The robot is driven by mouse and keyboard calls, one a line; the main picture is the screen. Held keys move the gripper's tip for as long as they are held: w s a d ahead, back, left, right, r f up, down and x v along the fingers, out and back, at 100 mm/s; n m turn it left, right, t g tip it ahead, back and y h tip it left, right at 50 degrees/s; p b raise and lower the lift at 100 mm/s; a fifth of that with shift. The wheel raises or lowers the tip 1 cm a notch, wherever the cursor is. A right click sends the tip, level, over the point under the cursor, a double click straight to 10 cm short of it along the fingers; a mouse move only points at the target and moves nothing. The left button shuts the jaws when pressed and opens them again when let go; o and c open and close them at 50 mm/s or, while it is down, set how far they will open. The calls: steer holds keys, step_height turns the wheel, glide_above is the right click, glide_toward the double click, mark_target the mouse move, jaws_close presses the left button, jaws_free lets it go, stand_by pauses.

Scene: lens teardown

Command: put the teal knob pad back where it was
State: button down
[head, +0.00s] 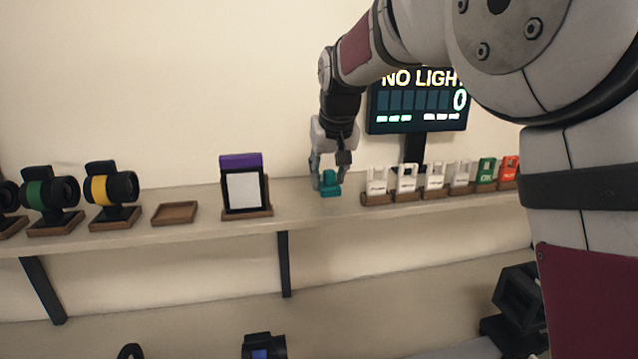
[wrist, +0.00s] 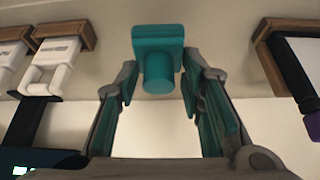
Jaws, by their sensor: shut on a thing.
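The teal knob pad (head: 330,188) is a square teal block with a round knob, at the shelf between the purple-topped frame and the row of tags. In the wrist view the pad (wrist: 157,45) shows its knob toward me, between the fingers. My gripper (head: 331,176) points down over it and is shut on its knob; the fingers also show in the wrist view (wrist: 159,88). I cannot tell whether the pad's underside touches the shelf.
The shelf (head: 290,222) carries an empty wooden tray (head: 175,213), a purple-topped frame (head: 241,165) on a wooden base, lenses on stands (head: 112,188) at left and several tags (head: 407,180) at right. A dark display (head: 417,112) reading "NO LIGHT" stands behind the tags.

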steer(key=w, duration=0.2)
steer(key=w+a, duration=0.1)
steer(key=w, duration=0.1)
steer(key=shift+a+f, duration=0.15)
steer(key=shift+f, duration=0.05)
steer(key=shift+f+p, duration=0.7)
steer(key=shift+f, duration=1.05)
steer(key=shift+f, duration=0.1)
steer(key=c, duration=1.1)
jaws_free()
